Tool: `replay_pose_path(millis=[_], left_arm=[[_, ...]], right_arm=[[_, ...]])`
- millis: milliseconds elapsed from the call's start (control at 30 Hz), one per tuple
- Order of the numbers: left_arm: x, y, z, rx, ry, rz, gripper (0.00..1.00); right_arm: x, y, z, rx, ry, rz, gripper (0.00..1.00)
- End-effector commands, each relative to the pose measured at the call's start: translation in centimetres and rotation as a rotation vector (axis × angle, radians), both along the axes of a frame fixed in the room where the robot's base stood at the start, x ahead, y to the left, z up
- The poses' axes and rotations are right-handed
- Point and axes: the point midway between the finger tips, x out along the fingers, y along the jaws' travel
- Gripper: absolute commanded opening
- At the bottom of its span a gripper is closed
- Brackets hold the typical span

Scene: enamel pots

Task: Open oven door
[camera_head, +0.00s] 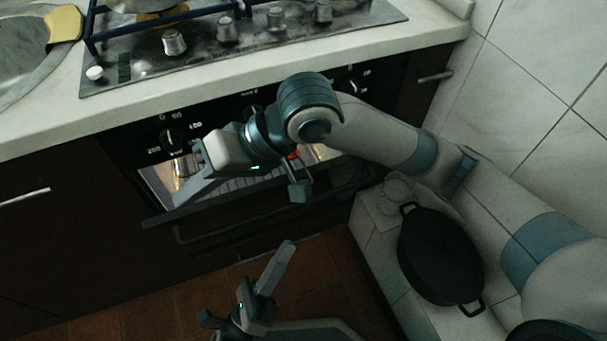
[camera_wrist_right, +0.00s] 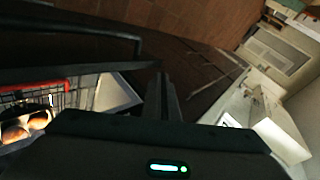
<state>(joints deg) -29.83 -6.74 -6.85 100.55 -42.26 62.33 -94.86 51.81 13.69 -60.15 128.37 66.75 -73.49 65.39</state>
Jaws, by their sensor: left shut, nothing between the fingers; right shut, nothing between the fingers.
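The dark oven door (camera_head: 240,215) is tilted partly open, with a lit gap above its top edge showing the oven's wire rack (camera_head: 232,186). Its bar handle (camera_head: 215,231) runs along the outer side. My right gripper (camera_head: 182,196) is shut and empty at the left part of this gap, close to the door's top edge; I cannot tell whether it touches. In the right wrist view its fingers (camera_wrist_right: 165,90) lie together, with the handle (camera_wrist_right: 85,22) above left. My left gripper (camera_head: 288,248) is shut and empty, low in front of the door, apart from it.
The hob (camera_head: 240,45) and light counter (camera_head: 420,38) are above the oven. A black pot (camera_head: 440,256) stands on a tiled ledge at right, beside a glass (camera_head: 397,190). Food (camera_wrist_right: 22,128) shows inside the oven. Brown floor tiles (camera_head: 150,318) lie clear below left.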

Motion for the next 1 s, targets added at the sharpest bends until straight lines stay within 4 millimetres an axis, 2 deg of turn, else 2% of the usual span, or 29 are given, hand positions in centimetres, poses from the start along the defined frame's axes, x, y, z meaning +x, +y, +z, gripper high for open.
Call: replay_pose_path(millis=[267,467,800,1000], left_arm=[[0.0,0.0,0.0,0.0,0.0,0.0,0.0],[0.0,0.0,0.0,0.0,0.0,0.0,0.0],[0.0,0.0,0.0,0.0,0.0,0.0,0.0],[0.0,0.0,0.0,0.0,0.0,0.0,0.0]], right_arm=[[2.2,-4.0,-0.5,-0.269,-0.029,-0.015,0.0],[4.2,-7.6,-0.1,-0.459,-0.05,-0.065,0.0],[7.7,-14.4,2.6,-0.744,-0.085,-0.205,0.0],[8.7,-16.8,4.0,-0.833,-0.094,-0.263,0.0]])
